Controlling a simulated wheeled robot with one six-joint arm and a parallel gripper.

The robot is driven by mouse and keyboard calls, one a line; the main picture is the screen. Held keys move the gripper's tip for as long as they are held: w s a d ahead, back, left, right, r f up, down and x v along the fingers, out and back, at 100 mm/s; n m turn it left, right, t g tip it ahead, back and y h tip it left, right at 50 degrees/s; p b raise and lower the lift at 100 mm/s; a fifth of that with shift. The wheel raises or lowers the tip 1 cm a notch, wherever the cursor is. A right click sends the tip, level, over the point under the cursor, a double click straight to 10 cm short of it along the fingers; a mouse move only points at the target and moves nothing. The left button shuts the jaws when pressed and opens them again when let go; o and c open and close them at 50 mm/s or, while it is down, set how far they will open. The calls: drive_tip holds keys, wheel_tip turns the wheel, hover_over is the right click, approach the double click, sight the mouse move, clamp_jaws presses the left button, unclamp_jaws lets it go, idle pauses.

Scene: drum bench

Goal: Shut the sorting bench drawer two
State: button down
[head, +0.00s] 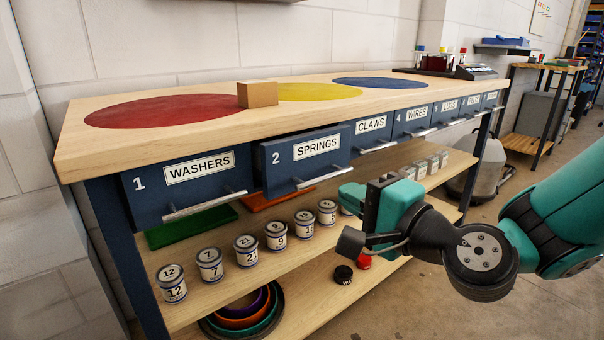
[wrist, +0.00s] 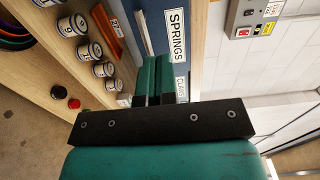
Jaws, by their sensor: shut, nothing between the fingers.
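Drawer two (head: 305,160) has a dark blue front, a white SPRINGS label and a grey bar handle (head: 322,178). In the head view it sits in the row under the bench top, and its front appears to stand slightly out from the bench. My gripper (head: 352,196) is to the right of and below this drawer front, apart from it in the head view. In the wrist view the SPRINGS label (wrist: 176,34) shows beyond my gripper (wrist: 155,62). Its two teal fingers are together, with nothing visible between them. The drawer's inside is hidden.
The WASHERS drawer (head: 190,183) is to the left and the CLAWS drawer (head: 372,132) to the right. Numbered cans (head: 247,250) stand on the shelf below. A wooden block (head: 257,94) sits on the bench top. The floor in front is clear.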

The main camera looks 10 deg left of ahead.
sight(294, 164)
drive_tip(key=p+x, duration=0.2)
drive_tip(key=x, duration=1)
drive_tip(key=shift+a+p, duration=0.1)
drive_tip(key=shift+p, duration=0.25)
drive_tip(key=shift+w, duration=0.1)
